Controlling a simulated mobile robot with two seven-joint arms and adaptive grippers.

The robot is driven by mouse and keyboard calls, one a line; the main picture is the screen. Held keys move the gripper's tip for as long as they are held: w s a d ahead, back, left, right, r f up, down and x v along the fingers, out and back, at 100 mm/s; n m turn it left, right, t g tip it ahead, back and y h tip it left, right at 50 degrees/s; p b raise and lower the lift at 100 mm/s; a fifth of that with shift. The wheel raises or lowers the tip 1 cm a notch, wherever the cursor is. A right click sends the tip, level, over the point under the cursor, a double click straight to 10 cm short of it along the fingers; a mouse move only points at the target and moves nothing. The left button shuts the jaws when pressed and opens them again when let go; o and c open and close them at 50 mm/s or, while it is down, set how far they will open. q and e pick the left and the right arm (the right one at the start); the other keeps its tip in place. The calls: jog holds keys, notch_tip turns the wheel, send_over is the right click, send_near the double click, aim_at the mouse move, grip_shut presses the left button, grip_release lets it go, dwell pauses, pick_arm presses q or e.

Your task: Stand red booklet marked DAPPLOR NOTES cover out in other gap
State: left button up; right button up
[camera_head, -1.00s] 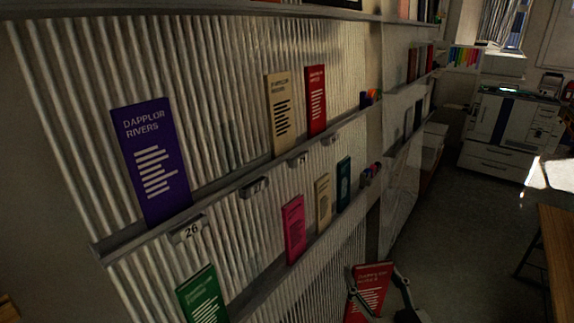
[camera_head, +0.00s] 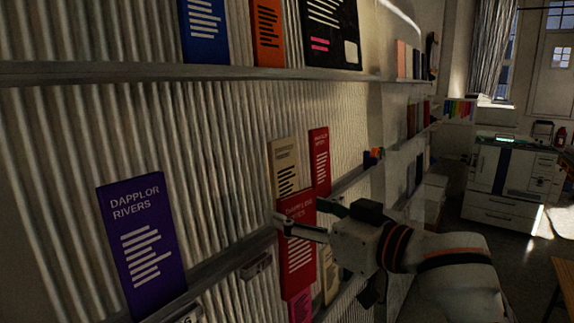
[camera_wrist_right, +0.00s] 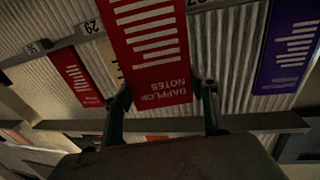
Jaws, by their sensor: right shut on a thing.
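The red booklet marked DAPPLOR NOTES (camera_head: 298,262) is in my right gripper (camera_head: 302,226), upright with its cover facing out from the rack. It hangs in front of the middle ledge (camera_head: 222,262) and partly hides a cream booklet (camera_head: 286,168). In the right wrist view the red booklet (camera_wrist_right: 158,55) appears upside down between the two fingers of my right gripper (camera_wrist_right: 162,105). The middle ledge has a bare stretch between the purple DAPPLOR RIVERS booklet (camera_head: 144,248) and the cream one. Another red booklet (camera_head: 320,160) stands right of the cream one. My left gripper is out of view.
An upper shelf (camera_head: 150,70) holds blue (camera_head: 205,28), orange (camera_head: 267,30) and black items. A pink booklet (camera_head: 300,306) and a cream one (camera_head: 331,286) stand on the row below, partly hidden. A white copier (camera_head: 510,180) stands far right.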

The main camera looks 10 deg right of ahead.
jog(key=s+a+r+n+g+y, duration=0.25)
jog(key=s+r, duration=0.35)
jog(key=r, duration=0.4)
jog(key=shift+m+h, duration=0.25)
jog(key=shift+r+x, duration=0.15)
jog(key=shift+x, duration=3.2)
jog(key=shift+r+x, duration=0.1)
jog(key=shift+x, duration=3.25)
jog(key=shift+f, duration=0.1)
jog(key=shift+d+f, duration=0.1)
jog(key=shift+f, duration=0.4)
jog(key=shift+d+f, duration=0.1)
jog(key=shift+f, duration=0.4)
jog(key=o, duration=1.6)
